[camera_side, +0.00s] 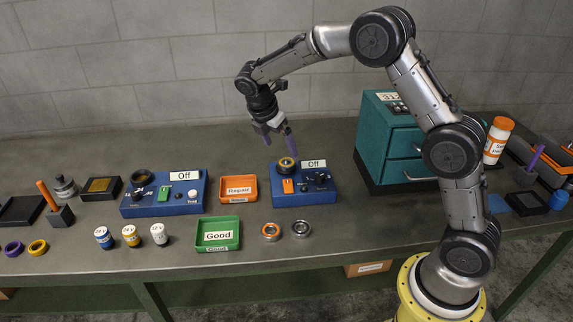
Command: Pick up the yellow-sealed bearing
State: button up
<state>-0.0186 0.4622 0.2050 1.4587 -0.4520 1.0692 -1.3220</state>
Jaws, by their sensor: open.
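A ring-shaped part with a yellow face (287,163), which looks like the yellow-sealed bearing, sits on the round seat at the back of the right blue device (318,198). My gripper (276,140) is above and slightly left of it, with purple fingers spread apart and pointing down. The fingers are empty. The right fingertip appears close above the yellow-faced ring, but I cannot tell the exact gap from this view.
An orange tray (239,199) and a green "Good" tray (218,246) stand left of the device. An orange-sealed bearing (271,231) and a grey bearing (301,229) lie in front. A teal cabinet (372,140) stands close on the right. The front centre-right table is clear.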

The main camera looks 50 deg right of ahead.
aim_at(285, 160)
jog(key=shift+x, duration=3.45)
jog(key=shift+w+a, duration=0.1)
grip_shut()
jog(key=shift+r, duration=0.15)
